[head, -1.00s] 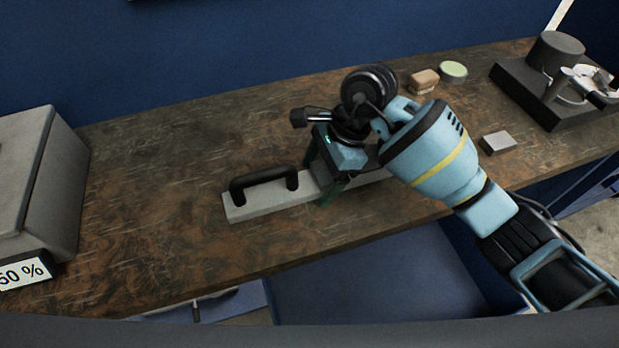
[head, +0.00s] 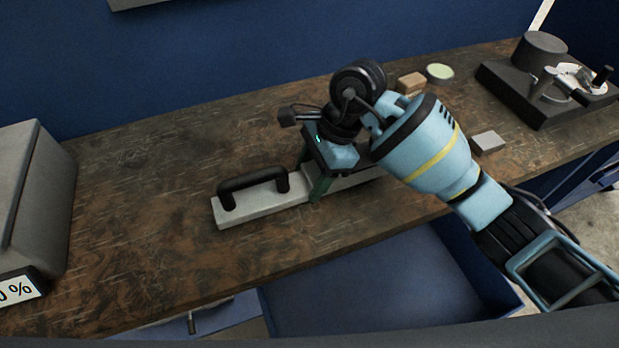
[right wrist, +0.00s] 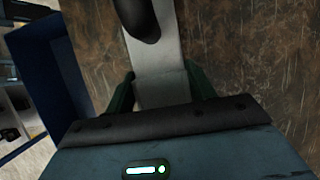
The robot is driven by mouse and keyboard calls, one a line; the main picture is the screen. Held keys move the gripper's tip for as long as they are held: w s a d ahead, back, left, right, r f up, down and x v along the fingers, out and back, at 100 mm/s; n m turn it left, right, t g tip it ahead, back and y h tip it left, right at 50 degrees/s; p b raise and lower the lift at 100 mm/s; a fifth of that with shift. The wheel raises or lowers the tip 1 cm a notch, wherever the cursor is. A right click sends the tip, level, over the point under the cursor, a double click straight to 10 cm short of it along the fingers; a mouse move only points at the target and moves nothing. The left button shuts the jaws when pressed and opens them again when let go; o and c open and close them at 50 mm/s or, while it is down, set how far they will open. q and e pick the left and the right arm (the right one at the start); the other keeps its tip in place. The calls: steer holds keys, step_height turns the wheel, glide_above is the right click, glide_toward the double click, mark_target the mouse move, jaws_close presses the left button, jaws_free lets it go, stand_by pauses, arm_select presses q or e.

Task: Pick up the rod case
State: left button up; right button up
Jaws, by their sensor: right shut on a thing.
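The rod case (head: 262,204) is a long, flat light-grey case with a black handle (head: 252,184) near its left end. It lies along the front half of the brown worktop. My right gripper (head: 312,174) comes down over it to the right of the handle, with its green fingers one on each long side. In the right wrist view the fingers (right wrist: 160,92) close on both sides of the grey case (right wrist: 162,62), and the handle shows beyond. I cannot tell any gap under the case. Its right part is partly hidden by my arm. My left gripper is out of view.
A grey box (head: 35,190) stands at the left end of the worktop. A small grey block (head: 487,142), a brown block (head: 411,82), a round green-topped dish (head: 440,72) and a black device (head: 535,85) are at the right. An open blue drawer (head: 370,290) sits below the front edge.

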steer(key=shift+s+d+r, duration=0.1)
steer(key=shift+s+r, duration=0.05)
steer(key=shift+r, duration=0.4)
steer(key=shift+s+d+r, duration=0.1)
steer(key=shift+s+r, duration=0.05)
steer(key=shift+r, duration=0.35)
steer(key=s+d+r+b, duration=0.1)
steer(key=s+d, duration=0.7)
steer(key=s, duration=0.4)
steer(key=shift+s+d+r, duration=0.25)
steer(key=shift+s+d, duration=0.05)
steer(key=shift+w, duration=0.1)
